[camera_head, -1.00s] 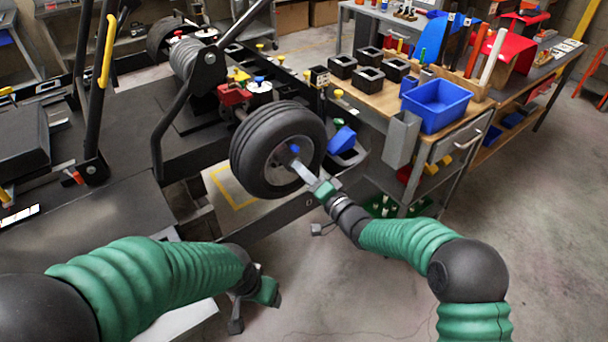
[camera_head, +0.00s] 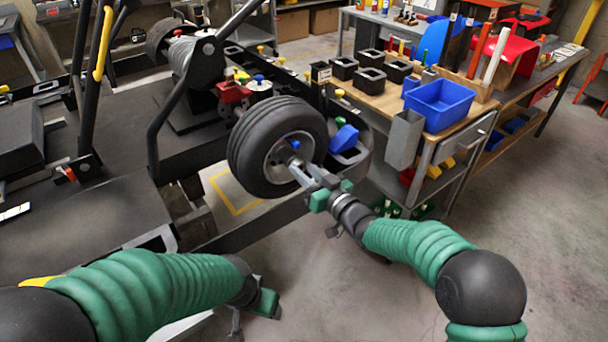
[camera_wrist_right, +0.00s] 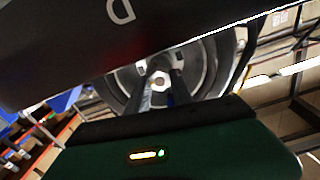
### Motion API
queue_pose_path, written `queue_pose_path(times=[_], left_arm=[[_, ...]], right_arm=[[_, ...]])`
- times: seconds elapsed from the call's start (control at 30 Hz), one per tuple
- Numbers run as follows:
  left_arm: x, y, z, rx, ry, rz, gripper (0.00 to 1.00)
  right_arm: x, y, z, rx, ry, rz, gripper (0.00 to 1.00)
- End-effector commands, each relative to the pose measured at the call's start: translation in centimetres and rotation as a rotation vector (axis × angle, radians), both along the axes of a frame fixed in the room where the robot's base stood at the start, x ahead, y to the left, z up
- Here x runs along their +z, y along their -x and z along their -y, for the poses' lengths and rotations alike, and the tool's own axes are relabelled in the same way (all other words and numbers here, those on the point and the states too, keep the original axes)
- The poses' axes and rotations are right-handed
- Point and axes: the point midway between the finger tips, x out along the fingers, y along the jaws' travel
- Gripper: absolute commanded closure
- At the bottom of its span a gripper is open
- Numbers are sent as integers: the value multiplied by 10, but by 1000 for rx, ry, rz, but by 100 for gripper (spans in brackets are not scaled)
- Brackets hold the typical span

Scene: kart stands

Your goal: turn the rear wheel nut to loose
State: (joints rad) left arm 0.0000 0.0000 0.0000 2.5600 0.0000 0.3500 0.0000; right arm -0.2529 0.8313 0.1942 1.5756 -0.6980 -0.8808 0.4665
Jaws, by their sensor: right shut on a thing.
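The rear wheel (camera_head: 264,118) is a black tyre with a grey hub, mounted on the kart's near side. My right gripper (camera_head: 298,168) reaches in from the right, its fingers at the hub centre. In the right wrist view, the two fingers (camera_wrist_right: 161,85) lie on either side of the pale wheel nut (camera_wrist_right: 160,79), shut on it. In the head view the nut is hard to make out behind the fingertips. A small blue part (camera_head: 294,145) shows on the hub. My left gripper (camera_head: 264,304) hangs low, away from the wheel; its fingers are not clear.
A wooden-topped workbench (camera_head: 395,95) stands right of the wheel, with a blue bin (camera_head: 438,103) and several black blocks. A grey holder (camera_head: 404,140) hangs at its near edge. The kart frame and stand fill the left. The floor (camera_head: 480,220) at right is clear.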

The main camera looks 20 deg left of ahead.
Motion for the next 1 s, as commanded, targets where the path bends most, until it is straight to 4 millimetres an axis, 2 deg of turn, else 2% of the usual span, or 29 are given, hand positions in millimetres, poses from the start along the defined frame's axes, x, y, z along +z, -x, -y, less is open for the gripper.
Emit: queue_pose_path(times=[0.03,1.0], left_arm=[[-8,0,0,0,0,0,31],[-84,0,0,0,0,0,31]], right_arm=[[-12,2,-1,3,38,21,100],[-15,1,0,5,605,748,100]])
